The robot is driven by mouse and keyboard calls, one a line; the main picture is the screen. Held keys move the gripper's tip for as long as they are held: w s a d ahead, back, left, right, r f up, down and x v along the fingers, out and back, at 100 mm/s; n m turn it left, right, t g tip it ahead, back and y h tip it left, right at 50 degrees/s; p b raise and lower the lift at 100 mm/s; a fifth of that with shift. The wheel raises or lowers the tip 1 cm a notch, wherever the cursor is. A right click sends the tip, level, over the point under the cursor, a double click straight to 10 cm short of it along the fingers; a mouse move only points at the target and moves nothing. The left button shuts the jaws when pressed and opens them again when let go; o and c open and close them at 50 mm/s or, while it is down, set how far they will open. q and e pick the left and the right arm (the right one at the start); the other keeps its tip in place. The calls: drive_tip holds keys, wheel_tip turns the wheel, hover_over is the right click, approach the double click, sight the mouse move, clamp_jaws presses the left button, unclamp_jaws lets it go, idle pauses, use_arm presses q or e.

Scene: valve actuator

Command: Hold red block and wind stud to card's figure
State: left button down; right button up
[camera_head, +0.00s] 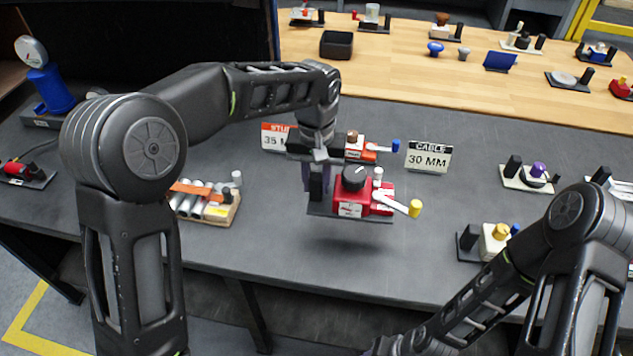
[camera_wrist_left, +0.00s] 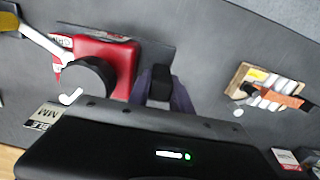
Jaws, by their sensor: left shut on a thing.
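The red block (camera_head: 384,190) sits on a dark plate with a black knob on top, a white lever with a yellow end and a small white peg. My left gripper (camera_head: 318,186) is shut on the black post at the plate's left end. The plate appears raised, with a shadow on the table below it. The wrist view shows the fingers (camera_wrist_left: 163,95) around that post beside the red block (camera_wrist_left: 112,55). An orange-topped card (camera_head: 275,137) reads 35 MM, its heading partly hidden. A black-topped card (camera_head: 428,158) reads CABLE 30 MM. I cannot make out which part is the stud.
An orange device (camera_head: 362,150) with a blue tip stands behind the block. A wooden tray (camera_head: 222,212) of white cylinders lies to the left. A cream device (camera_head: 494,240) stands to the right, near my right arm. Grey table is clear between the block and the front edge.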

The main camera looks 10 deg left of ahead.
sight(317, 202)
idle(0.3)
use_arm(q)
wheel_tip(317, 202, down, 7)
drive_tip(key=shift+f, duration=0.2)
idle(0.4)
drive_tip(key=shift+f, duration=0.9)
drive_tip(key=shift+f, duration=0.2)
drive_tip(key=shift+s+f, duration=0.1)
drive_tip(key=shift+f, duration=0.35)
use_arm(e)
drive_tip(key=shift+o, duration=0.2)
idle(0.8)
